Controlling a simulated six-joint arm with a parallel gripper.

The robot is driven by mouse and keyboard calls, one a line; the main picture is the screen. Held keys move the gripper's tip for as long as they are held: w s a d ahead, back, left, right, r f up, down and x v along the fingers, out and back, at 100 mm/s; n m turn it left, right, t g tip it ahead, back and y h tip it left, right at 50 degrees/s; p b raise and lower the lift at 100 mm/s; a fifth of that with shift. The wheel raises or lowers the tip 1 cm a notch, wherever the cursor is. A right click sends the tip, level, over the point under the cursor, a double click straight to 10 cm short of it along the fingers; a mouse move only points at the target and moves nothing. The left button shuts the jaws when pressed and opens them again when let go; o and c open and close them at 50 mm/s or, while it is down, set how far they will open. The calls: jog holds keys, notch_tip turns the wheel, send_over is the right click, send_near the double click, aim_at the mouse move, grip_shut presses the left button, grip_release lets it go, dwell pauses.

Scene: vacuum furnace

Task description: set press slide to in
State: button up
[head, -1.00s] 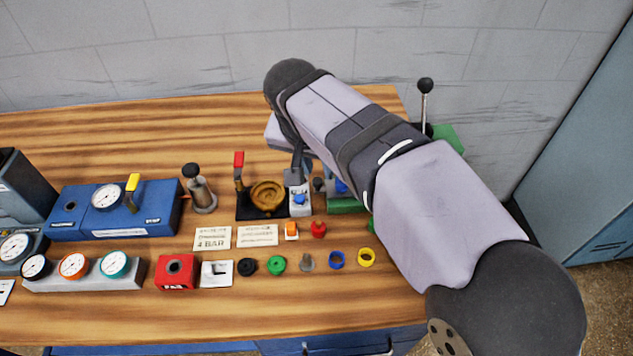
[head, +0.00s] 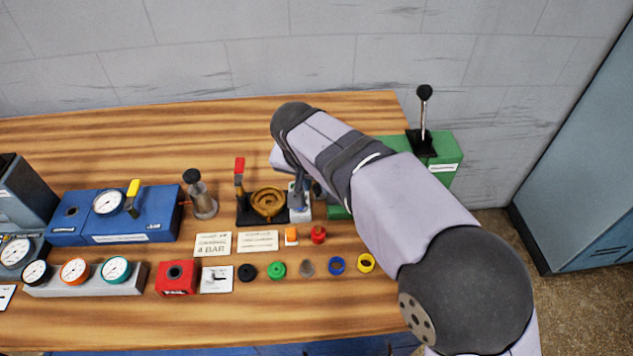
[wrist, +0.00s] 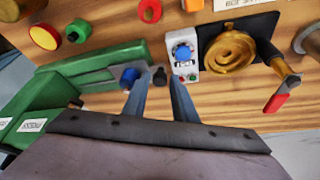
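The press is a long green unit (wrist: 100,65); in the head view its green body with a black-knobbed lever (head: 437,150) shows at the right. A flat grey slide (wrist: 100,80) lies along it in the wrist view, with a blue piece (wrist: 130,75) and a small black knob (wrist: 160,75) at its end. My gripper (wrist: 158,90) is open, its two fingers apart on either side of the black knob. I cannot tell whether they touch it. In the head view my arm hides most of the slide.
A white box with a blue button (wrist: 184,52) stands close beside the right finger. Beyond it are a brass coil on a black base (wrist: 232,50) and a red-handled lever (wrist: 280,95). Several small coloured rings and caps, such as a yellow ring (head: 366,262), lie in front.

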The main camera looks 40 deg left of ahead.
grip_shut()
jog(key=w+d, duration=0.5)
jog(key=shift+b, duration=0.4)
grip_release()
jog(key=v, duration=0.7)
